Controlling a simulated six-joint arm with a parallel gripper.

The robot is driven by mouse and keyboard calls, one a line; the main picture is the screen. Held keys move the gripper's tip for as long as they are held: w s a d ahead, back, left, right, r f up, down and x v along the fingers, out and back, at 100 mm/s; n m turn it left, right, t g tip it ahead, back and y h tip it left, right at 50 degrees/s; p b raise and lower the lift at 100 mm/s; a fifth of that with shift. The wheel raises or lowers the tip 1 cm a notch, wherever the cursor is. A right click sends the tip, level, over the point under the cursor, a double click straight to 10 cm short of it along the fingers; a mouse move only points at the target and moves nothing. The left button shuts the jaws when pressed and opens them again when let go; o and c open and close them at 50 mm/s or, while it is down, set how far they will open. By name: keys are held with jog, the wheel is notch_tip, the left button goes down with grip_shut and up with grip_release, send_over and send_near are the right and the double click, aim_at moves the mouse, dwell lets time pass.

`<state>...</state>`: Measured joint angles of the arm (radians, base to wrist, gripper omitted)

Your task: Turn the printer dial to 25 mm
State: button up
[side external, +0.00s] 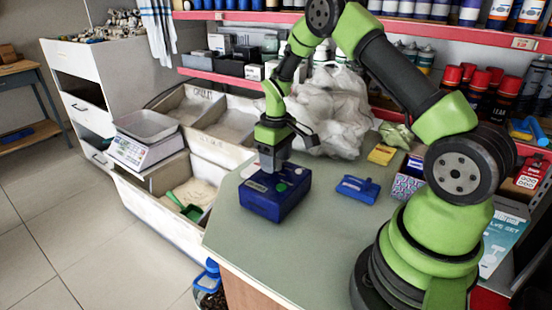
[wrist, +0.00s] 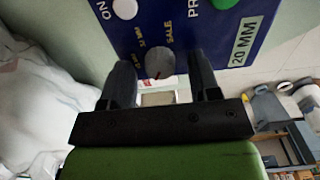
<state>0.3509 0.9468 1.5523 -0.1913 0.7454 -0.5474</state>
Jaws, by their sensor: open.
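The printer (side external: 275,196) is a blue box on the grey-green counter. In the wrist view its blue face (wrist: 222,22) carries a grey round dial (wrist: 160,64), with small print around it including "SALE". A pale label (wrist: 246,41) reads "20 MM". A white button (wrist: 125,9) is marked "ON", and a green button (wrist: 225,3) is partly cut off. I cannot tell where the dial points. My gripper (side external: 270,168) is over the printer, pointing down. In the wrist view its open fingers (wrist: 159,68) stand either side of the dial, with gaps visible.
A blue object (side external: 357,189) and a yellow block (side external: 382,154) lie on the counter (side external: 320,228) to the right. Crumpled white plastic (side external: 330,110) is behind my gripper. Bins and a scale (side external: 146,150) stand left. The counter's front is clear.

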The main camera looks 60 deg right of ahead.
jog(key=shift+f, duration=0.15)
jog(key=shift+c, duration=0.4)
jog(key=c, duration=0.8)
jog(key=shift+c, duration=0.2)
jog(key=shift+m, duration=0.3)
jog(key=m, duration=0.5)
jog(key=shift+m, duration=0.3)
jog(key=m, duration=0.5)
jog(key=shift+m, duration=0.4)
